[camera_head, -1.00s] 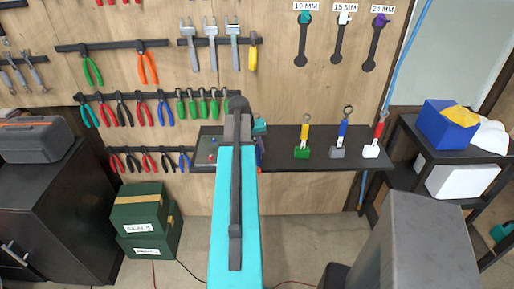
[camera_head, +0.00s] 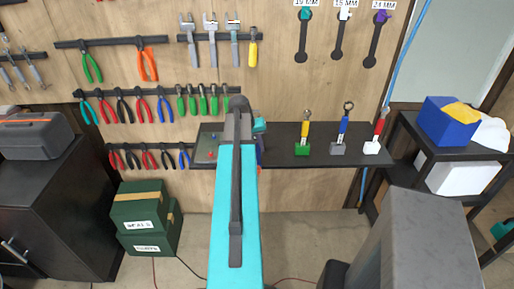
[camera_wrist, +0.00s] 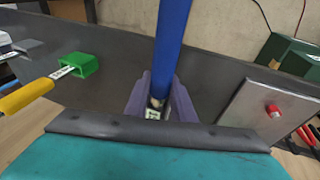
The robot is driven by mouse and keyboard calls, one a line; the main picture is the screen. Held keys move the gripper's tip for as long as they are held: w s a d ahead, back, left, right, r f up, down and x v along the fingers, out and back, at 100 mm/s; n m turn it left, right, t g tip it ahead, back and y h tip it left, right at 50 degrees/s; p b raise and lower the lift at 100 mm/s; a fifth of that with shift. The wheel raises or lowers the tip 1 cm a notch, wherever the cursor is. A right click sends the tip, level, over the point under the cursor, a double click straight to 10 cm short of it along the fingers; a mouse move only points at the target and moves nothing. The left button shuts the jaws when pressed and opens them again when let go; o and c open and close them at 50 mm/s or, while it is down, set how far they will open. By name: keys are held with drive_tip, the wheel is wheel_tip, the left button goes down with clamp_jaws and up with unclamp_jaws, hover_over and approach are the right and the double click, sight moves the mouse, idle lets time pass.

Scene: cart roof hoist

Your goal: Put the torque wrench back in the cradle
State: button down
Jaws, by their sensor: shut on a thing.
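My gripper (camera_wrist: 160,103) is shut on a long blue bar (camera_wrist: 171,40), seemingly the torque wrench. In the wrist view the bar rises from between two purplish fingers to the top edge. A small pale label shows at its lower end between the fingers. In the head view my own arm hides most of the gripper and the held tool; only a sliver of blue shows beside it, over the dark shelf (camera_head: 285,156). I cannot make out which thing is the cradle.
On the shelf stand a yellow-handled tool in a green holder (camera_head: 302,149), a blue-handled one in a grey holder (camera_head: 337,149) and a red-handled one in a white holder (camera_head: 371,148). A metal plate with a red knob (camera_wrist: 272,109) lies right of my gripper in the wrist view.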

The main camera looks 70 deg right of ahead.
drive_tip(key=shift+f, duration=0.55)
idle(0.7)
drive_tip(key=c, duration=1.4)
unclamp_jaws()
drive_tip(key=shift+a+f+b, duration=0.1)
drive_tip(key=shift+b, duration=0.2)
drive_tip(key=shift+c, duration=0.2)
drive_tip(key=b+v, duration=0.3)
drive_tip(key=v, duration=1.1)
drive_tip(key=shift+w, duration=0.1)
